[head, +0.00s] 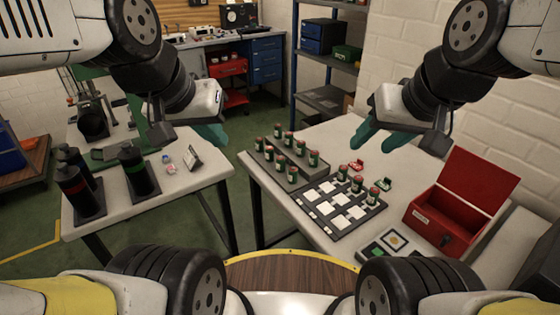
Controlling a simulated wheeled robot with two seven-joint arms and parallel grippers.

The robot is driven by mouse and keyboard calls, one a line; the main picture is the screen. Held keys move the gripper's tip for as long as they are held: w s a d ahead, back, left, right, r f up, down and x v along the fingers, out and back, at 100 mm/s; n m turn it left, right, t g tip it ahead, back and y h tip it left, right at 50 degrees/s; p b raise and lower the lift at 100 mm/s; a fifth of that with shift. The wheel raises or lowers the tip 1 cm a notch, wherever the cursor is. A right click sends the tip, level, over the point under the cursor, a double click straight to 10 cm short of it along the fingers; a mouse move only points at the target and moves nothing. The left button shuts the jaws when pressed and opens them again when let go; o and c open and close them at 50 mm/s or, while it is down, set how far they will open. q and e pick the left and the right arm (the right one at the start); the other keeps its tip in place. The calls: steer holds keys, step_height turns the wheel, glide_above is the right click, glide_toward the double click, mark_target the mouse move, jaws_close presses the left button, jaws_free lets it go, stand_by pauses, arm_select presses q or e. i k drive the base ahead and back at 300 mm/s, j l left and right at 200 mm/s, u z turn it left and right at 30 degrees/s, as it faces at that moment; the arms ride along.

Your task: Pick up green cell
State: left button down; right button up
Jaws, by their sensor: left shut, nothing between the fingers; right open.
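Several small dark green cells with reddish tops stand upright in the grey tray (262,172) on the right-hand table; one is this green cell (313,158). A few similar cells, such as this one (373,196), stand on the dark board (318,222) with white squares. My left gripper (211,133) is shut and empty, above the gap between the two tables. My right gripper (398,143) is open and empty, with teal fingers spread above the back of the right-hand table, behind and right of the cells.
An open red box (438,214) stands at the table's right, with small red and green items left of it. A dark panel (394,243) lies at the front. The left table (198,178) holds large black cylinders (138,172). A shelf and wall stand behind.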

mark_target(293, 170)
steer(key=i+j+z, duration=0.15)
steer(key=j+z, duration=0.15)
steer(key=j, duration=0.6)
steer(key=j+z, duration=0.35)
steer(key=j, duration=0.5)
